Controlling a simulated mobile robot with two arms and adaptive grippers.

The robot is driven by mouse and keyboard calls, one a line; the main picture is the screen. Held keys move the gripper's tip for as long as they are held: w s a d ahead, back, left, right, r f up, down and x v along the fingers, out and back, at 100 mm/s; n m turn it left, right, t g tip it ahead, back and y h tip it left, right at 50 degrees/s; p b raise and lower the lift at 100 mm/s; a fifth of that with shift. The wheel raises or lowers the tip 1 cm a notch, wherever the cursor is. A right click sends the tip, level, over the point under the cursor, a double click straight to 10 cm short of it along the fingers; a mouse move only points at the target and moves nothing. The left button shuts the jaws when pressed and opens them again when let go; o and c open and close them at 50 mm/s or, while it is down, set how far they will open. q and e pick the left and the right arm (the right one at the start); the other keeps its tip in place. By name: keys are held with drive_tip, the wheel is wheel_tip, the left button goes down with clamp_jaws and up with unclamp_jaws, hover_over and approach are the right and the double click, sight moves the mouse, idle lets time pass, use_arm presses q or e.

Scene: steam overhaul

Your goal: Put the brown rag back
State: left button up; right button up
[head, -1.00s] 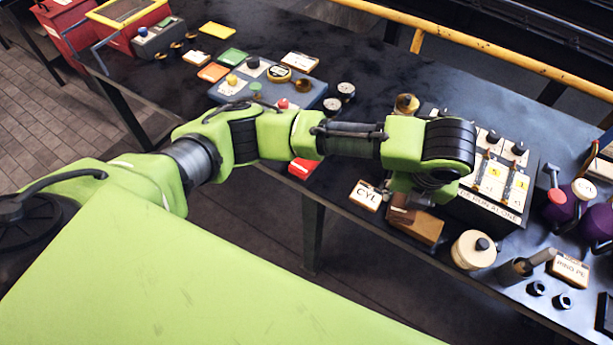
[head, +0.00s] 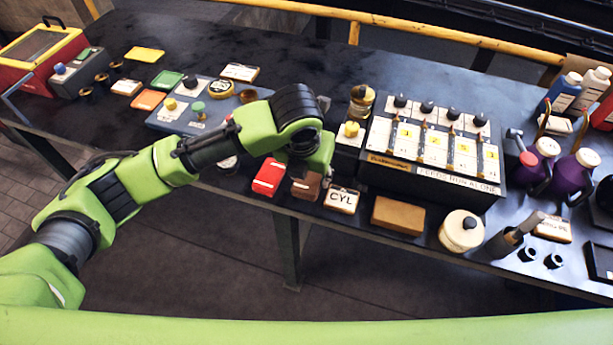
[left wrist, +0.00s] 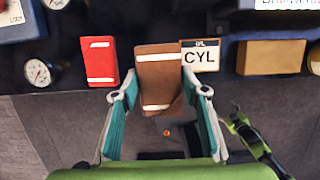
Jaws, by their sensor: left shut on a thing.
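The brown rag (head: 306,187) is a folded brown cloth with pale bands, at the table's front edge below my left gripper (head: 310,172). In the left wrist view the brown rag (left wrist: 158,72) lies between the two fingers of my left gripper (left wrist: 160,92), which is shut on it. The rag's near end reaches out past the table edge in that view. Whether its underside touches the table cannot be told. A red rag (head: 269,177) lies just left of it, and the CYL card (head: 342,198) is close on its right.
A tan block (head: 397,216), a cream lidded pot (head: 461,230) and a dark feeder box (head: 431,165) stand to the right. A blue-grey panel (head: 165,122) with knobs lies left, behind the red rag.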

use_arm(q)
drive_tip(key=w+f, duration=0.1)
drive_tip(key=f, duration=0.1)
drive_tip(key=w+f, duration=0.1)
drive_tip(key=w, duration=0.1)
drive_tip(key=shift+a+f+p, duration=0.15)
drive_tip(key=shift+f+p, duration=0.15)
drive_tip(key=shift+f, duration=0.05)
drive_tip(key=shift+w+f, duration=0.2)
drive_tip(key=shift+f, duration=0.15)
drive_tip(key=x, duration=0.3)
drive_tip(key=shift+s+a+f+p, duration=0.25)
drive_tip(key=shift+p, duration=0.05)
use_arm(e)
drive_tip(key=shift+w+a+r, duration=0.5)
drive_tip(key=shift+w+r, duration=0.05)
drive_tip(key=shift+r, duration=0.2)
use_arm(q)
drive_tip(key=shift+f, duration=0.1)
use_arm(e)
drive_tip(key=shift+d, duration=0.1)
use_arm(q)
drive_tip(key=o, duration=1)
drive_tip(key=shift+o, duration=0.2)
use_arm(e)
drive_tip(key=shift+d, duration=0.15)
